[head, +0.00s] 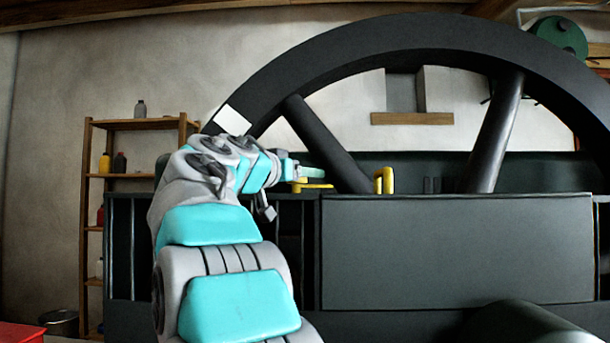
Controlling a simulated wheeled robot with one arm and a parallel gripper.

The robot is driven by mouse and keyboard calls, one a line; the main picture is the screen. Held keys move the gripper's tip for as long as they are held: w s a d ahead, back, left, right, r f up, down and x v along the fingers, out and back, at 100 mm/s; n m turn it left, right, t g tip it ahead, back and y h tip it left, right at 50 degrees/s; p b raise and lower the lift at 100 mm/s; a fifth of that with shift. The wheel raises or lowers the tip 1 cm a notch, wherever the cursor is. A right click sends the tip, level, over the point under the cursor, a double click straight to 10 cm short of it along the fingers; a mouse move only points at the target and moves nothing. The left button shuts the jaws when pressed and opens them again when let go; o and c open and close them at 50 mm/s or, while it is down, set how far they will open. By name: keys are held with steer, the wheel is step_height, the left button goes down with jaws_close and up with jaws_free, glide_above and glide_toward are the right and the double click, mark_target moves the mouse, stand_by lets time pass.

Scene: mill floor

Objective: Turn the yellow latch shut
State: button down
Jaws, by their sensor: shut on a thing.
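The yellow latch (317,186) shows as a short flat bar on the top edge of the dark machine housing, left of centre. My gripper (308,172) is at the latch, with its turquoise finger just above and behind the bar. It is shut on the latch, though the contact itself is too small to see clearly. A yellow bracket (385,180) stands upright to the right of the latch, with a gap between them. My arm hides part of the housing on the left.
A large dark flywheel (400,32) with thick spokes rises right behind the latch. The housing's broad front panel (455,252) lies below. A wooden shelf (138,124) with bottles stands at the left. A red box (20,335) is at the lower left corner.

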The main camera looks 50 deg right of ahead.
steer(key=shift+s+d+m+g, duration=0.1)
steer(key=shift+m+g, duration=0.2)
steer(key=shift+g, duration=0.2)
steer(key=shift+s+r+m+g+b, duration=0.1)
steer(key=shift+s+m+g+b, duration=0.1)
steer(key=shift+m+g, duration=0.4)
steer(key=shift+s+r+m+g+b, duration=0.15)
steer(key=shift+m+g, duration=0.15)
steer(key=shift+g, duration=0.5)
steer(key=shift+w+f+m+g, duration=0.1)
steer(key=shift+f+m+g, duration=0.15)
steer(key=shift+g, duration=0.25)
steer(key=shift+c, duration=1.4)
jaws_free()
